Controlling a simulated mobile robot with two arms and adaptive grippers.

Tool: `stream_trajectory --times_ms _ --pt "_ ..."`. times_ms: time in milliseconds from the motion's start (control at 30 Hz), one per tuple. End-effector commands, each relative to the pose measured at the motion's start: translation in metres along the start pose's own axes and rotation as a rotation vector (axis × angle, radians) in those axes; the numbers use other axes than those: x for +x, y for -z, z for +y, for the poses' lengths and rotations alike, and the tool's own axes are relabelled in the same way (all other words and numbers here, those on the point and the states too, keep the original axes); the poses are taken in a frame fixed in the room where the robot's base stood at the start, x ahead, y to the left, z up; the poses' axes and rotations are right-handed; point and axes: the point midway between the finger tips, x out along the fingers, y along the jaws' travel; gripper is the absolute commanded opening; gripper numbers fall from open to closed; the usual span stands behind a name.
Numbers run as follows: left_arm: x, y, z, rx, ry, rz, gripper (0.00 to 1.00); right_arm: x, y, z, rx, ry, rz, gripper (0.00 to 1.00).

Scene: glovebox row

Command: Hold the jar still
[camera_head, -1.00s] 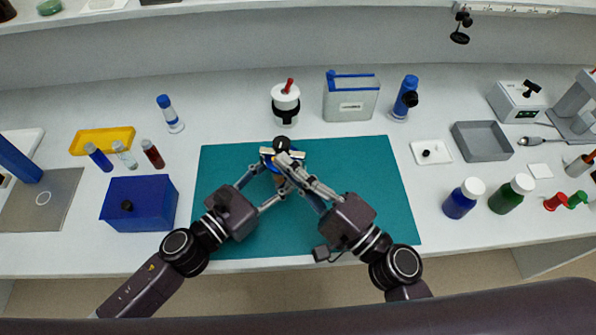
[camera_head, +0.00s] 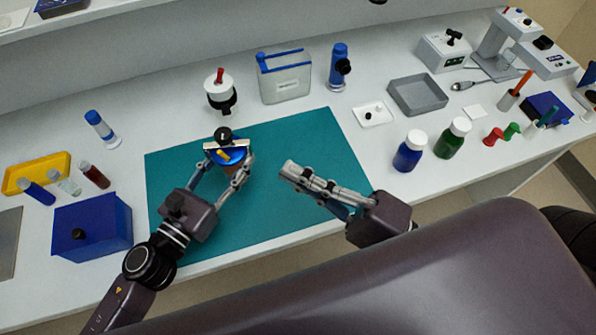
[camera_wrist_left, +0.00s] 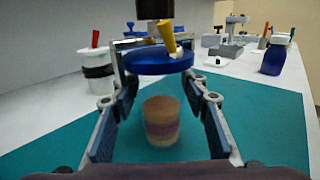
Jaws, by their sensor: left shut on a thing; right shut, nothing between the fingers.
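The jar (camera_wrist_left: 161,124) has a brownish body with a darker band, seen between my left fingers in the left wrist view. A wide blue disc (camera_wrist_left: 150,64) with a yellow piece and a black knob appears above it. In the head view the jar's blue top (camera_head: 232,155) is over the teal mat (camera_head: 270,200). My left gripper (camera_head: 228,162) is shut on the jar, one finger on each side. The exact contact points are partly hidden. My right gripper (camera_head: 290,170) is shut and empty over the mat, to the right of the jar and apart from it.
A white pot with a red handle (camera_head: 220,92) and a clear blue-edged container (camera_head: 285,78) stand behind the mat. A blue box (camera_head: 92,226) is at left. Blue (camera_head: 409,152) and green (camera_head: 452,139) bottles stand at right. The mat's right part is mostly clear.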

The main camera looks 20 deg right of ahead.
Motion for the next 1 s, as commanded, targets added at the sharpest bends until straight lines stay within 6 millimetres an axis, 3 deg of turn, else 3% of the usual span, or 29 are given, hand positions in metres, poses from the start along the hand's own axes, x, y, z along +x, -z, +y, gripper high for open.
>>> stream_trajectory --times_ms 400,433,600,1000 --pt "0.0000 0.0000 -0.0002 0.000 0.001 0.000 0.05 -0.0014 -0.0003 -0.0008 0.000 0.001 0.000 0.00" --pt "0.0000 0.0000 -0.0002 0.000 0.001 0.000 0.43 -0.0013 -0.0003 -0.0008 0.000 0.001 0.000 0.00" --pt "0.0000 0.0000 -0.0002 0.000 0.000 0.000 0.61 -0.0013 -0.0002 -0.0007 0.000 0.000 0.000 0.00" --pt "-0.0061 0.0009 -0.0001 -0.001 -0.001 0.001 0.61 -0.0012 -0.0002 -0.0007 0.000 0.001 0.000 0.00"
